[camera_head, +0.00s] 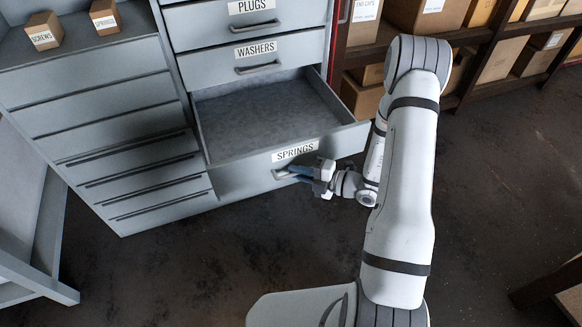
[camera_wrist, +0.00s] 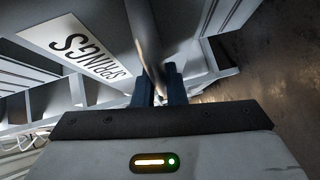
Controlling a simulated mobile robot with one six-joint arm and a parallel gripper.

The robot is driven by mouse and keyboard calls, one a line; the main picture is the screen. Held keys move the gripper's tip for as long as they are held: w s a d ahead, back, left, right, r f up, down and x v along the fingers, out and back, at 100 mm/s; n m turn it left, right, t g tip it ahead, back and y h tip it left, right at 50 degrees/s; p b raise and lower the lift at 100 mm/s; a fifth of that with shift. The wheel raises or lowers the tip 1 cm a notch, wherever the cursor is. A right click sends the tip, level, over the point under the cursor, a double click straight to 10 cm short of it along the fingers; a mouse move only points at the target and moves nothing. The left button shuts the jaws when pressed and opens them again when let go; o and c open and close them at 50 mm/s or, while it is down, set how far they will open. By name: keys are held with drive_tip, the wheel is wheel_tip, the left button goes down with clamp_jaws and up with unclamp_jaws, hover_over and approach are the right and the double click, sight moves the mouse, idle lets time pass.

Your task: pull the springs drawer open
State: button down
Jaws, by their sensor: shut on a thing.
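The springs drawer (camera_head: 290,157) is pulled well out of the grey cabinet and its inside shows, bare and empty as far as I can see. Its white SPRINGS label (camera_head: 295,151) is on the front, above the bar handle. My gripper (camera_head: 297,173) is at this handle, its dark blue fingers shut on it. In the wrist view the handle (camera_wrist: 146,42) runs down between the two fingers (camera_wrist: 160,88), and the SPRINGS label (camera_wrist: 75,50) lies to the left. The fingertips are partly hidden by the handle.
The washers drawer (camera_head: 255,62) and plugs drawer (camera_head: 250,20) above are shut. Small boxes marked screws (camera_head: 43,32) and springs (camera_head: 105,17) stand on the cabinet top at left. Shelves with cardboard boxes (camera_head: 500,60) stand at the back right. Dark floor (camera_head: 190,270) is clear in front.

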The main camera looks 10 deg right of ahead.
drive_tip(key=shift+d, duration=0.1)
drive_tip(key=c, duration=1.8)
unclamp_jaws()
drive_tip(key=shift+w+f, duration=0.1)
drive_tip(key=shift+o, duration=0.2)
drive_tip(key=p+v, duration=0.1)
drive_tip(key=v, duration=0.6)
drive_tip(key=shift+s+d, duration=0.25)
drive_tip(key=shift+d, duration=0.05)
